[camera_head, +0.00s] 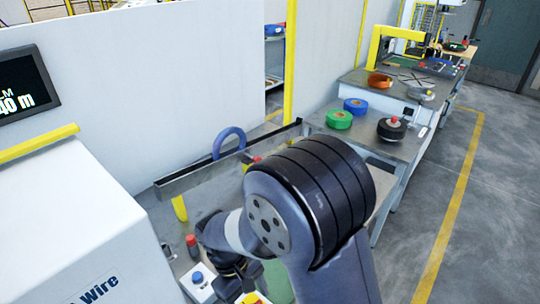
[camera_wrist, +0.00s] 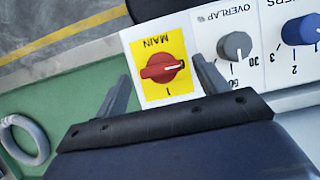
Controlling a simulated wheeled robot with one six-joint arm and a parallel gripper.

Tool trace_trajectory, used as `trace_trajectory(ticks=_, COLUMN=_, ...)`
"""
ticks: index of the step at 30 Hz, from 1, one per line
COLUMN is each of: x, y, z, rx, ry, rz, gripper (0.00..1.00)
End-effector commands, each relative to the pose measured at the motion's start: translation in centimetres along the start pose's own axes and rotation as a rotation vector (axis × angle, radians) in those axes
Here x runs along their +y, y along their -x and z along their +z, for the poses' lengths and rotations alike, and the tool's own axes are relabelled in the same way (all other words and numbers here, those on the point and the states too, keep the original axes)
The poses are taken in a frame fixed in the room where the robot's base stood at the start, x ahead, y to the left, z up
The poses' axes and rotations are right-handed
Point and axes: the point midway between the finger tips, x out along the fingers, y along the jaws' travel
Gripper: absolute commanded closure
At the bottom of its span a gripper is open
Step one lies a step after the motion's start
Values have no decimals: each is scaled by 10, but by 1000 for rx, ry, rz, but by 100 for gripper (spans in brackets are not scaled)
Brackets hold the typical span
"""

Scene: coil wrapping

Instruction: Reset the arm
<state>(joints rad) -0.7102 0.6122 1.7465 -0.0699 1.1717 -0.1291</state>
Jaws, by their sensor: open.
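My arm (camera_head: 315,195) reaches down across the middle of the head view, its large dark joint covering much of the bench behind. The fingers are not clearly visible there. In the wrist view my gripper (camera_wrist: 162,75) is open, its two dark fingers apart and nothing held between them. A red rotary switch (camera_wrist: 161,68) on a yellow plate marked MAIN shows between the fingers. I cannot tell whether a finger touches the panel.
Beside the switch are a grey OVERLAP knob (camera_wrist: 235,46) and a blue knob (camera_wrist: 299,31). A grey ring (camera_wrist: 24,140) lies on green. A blue ring (camera_head: 229,143) stands behind a metal bar. Green (camera_head: 339,120) and black (camera_head: 391,130) coils sit on a bench. Floor is clear at right.

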Motion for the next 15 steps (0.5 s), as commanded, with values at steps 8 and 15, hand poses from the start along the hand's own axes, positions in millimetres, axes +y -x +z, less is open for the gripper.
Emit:
trace_trajectory(ticks=8, x=0, y=-12, z=0, rx=1, ry=-33, rz=-13, gripper=31)
trace_trajectory(ticks=15, x=0, y=-12, z=0, rx=1, ry=-37, rz=-15, gripper=31)
